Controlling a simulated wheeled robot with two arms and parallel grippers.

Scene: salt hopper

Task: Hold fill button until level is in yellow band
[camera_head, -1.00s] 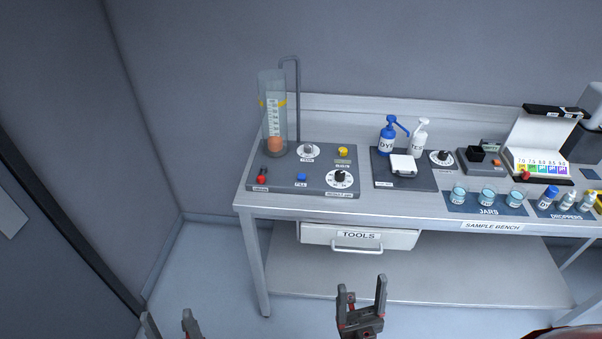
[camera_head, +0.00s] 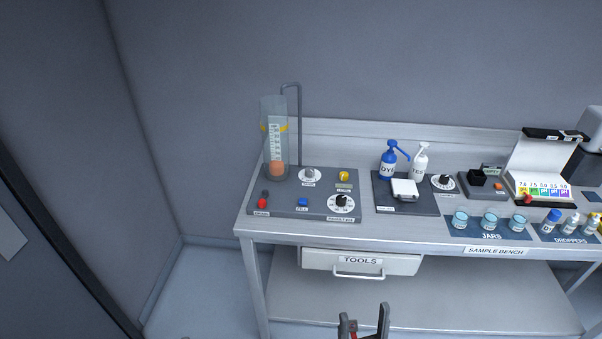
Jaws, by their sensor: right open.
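A clear upright cylinder (camera_head: 265,145) with a white scale stands at the back left of a grey control panel (camera_head: 318,212) on the bench. A yellow band (camera_head: 264,128) marks its upper part. An orange ball-like shape (camera_head: 277,168) sits near its bottom, well below the band. The blue fill button (camera_head: 303,202) is on the panel's front, right of a red button (camera_head: 262,202). My right gripper (camera_head: 363,329) is open and empty at the bottom of the view, in front of and below the bench, apart from the button. My left gripper is out of view.
A bent grey pipe (camera_head: 299,125) rises beside the cylinder. Dials and a yellow knob (camera_head: 344,175) share the panel. Right of it stand a blue pump bottle (camera_head: 388,162), jars (camera_head: 489,220) and droppers. A tools drawer (camera_head: 360,263) is under the bench top.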

